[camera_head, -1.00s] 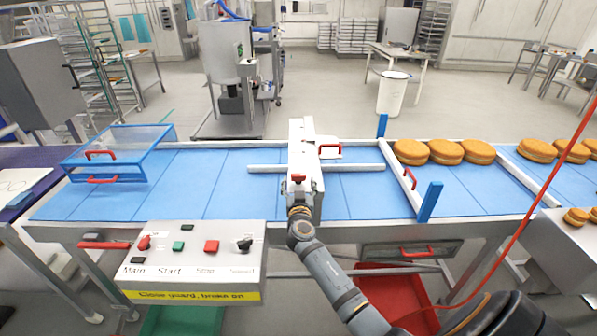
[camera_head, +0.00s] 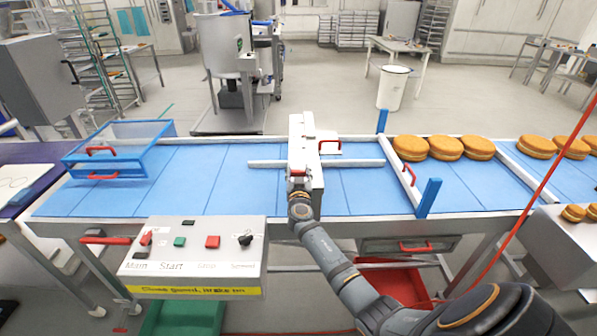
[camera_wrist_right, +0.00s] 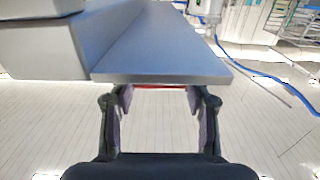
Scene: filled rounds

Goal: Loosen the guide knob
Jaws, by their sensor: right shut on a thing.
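The red guide knob (camera_head: 298,169) sits on the near end of the white guide housing (camera_head: 301,132) that spans the blue conveyor. Only a little of the knob shows above my wrist in the head view. My right gripper (camera_head: 299,181) is at this end, its fingers mostly hidden there. In the right wrist view, the fingers (camera_wrist_right: 160,93) stand either side of a thin red strip of the knob (camera_wrist_right: 160,86), below a grey plate edge. The gripper is shut on the knob. My left gripper is not in view.
A control box (camera_head: 195,258) with switches stands at the front left. A blue clear-sided guard (camera_head: 118,150) is on the belt's left. Filled rounds (camera_head: 445,147) sit on the right, beyond a red-handled gate (camera_head: 408,176). A red cable (camera_head: 540,190) hangs at the right.

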